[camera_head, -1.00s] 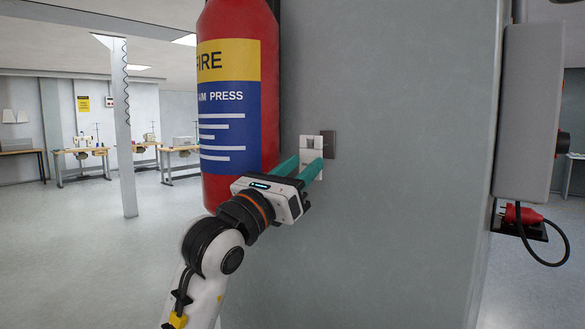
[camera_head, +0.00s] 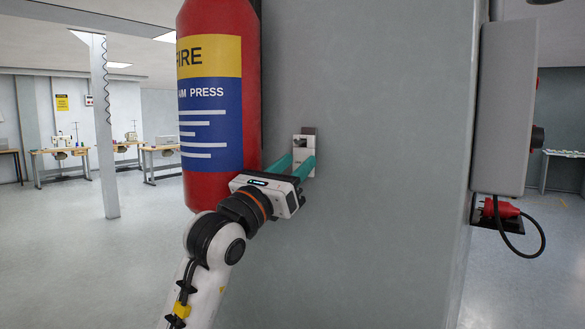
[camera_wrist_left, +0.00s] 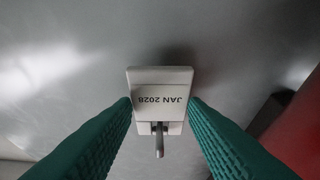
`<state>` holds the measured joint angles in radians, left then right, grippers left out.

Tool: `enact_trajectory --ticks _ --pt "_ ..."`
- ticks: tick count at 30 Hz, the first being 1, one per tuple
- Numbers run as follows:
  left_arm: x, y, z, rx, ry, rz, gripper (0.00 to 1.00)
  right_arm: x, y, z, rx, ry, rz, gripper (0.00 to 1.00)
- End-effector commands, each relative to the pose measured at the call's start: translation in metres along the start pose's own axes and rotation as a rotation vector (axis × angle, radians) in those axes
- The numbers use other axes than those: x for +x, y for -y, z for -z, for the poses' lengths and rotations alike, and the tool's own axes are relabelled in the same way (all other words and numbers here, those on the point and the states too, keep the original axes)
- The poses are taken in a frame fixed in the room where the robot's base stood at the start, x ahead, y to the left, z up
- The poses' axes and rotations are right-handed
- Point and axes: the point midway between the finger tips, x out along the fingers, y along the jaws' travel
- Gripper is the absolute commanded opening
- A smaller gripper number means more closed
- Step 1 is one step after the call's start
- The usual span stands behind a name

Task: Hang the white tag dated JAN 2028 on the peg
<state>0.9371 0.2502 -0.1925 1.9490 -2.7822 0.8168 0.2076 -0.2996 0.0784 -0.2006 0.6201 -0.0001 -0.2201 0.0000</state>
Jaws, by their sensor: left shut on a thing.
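The white tag (camera_head: 303,152) is against or very near the grey column face, held by my left gripper (camera_head: 300,163). In the left wrist view the tag (camera_wrist_left: 160,78) reads JAN 2028 upside down, and the teal fingers of my left gripper (camera_wrist_left: 160,104) are shut on its two sides. A grey metal peg (camera_wrist_left: 159,143) shows at the slotted end of the tag and seems to pass through the slot; how deep is unclear. A dark plate (camera_head: 309,131) shows behind the tag's top edge. My right gripper is not in view.
A red fire extinguisher (camera_head: 215,120) hangs close left of my left gripper. A grey box (camera_head: 502,110) with a red plug (camera_head: 500,208) and black cable is on the column's right side. The column face (camera_head: 390,170) between them is clear.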

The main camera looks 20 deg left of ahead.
Motion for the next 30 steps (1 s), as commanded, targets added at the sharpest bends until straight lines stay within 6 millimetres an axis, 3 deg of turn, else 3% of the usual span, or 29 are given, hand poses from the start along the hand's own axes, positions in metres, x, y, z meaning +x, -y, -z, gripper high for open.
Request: enact_trajectory --ticks 10,11,15,25,30 --pt "0.0 0.0 0.0 0.0 0.0 0.0 0.18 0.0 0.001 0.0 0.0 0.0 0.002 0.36" --pt "0.0 0.0 0.0 0.0 0.0 0.0 0.41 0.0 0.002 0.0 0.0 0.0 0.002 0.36" --pt "0.0 0.0 0.0 0.0 0.0 0.0 0.64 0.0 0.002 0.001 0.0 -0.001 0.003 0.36" --pt "-0.003 0.0 -0.001 0.0 0.0 0.0 0.65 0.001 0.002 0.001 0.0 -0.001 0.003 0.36" --pt "-0.024 0.0 -0.002 0.001 -0.001 0.0 0.65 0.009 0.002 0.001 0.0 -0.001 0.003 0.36"
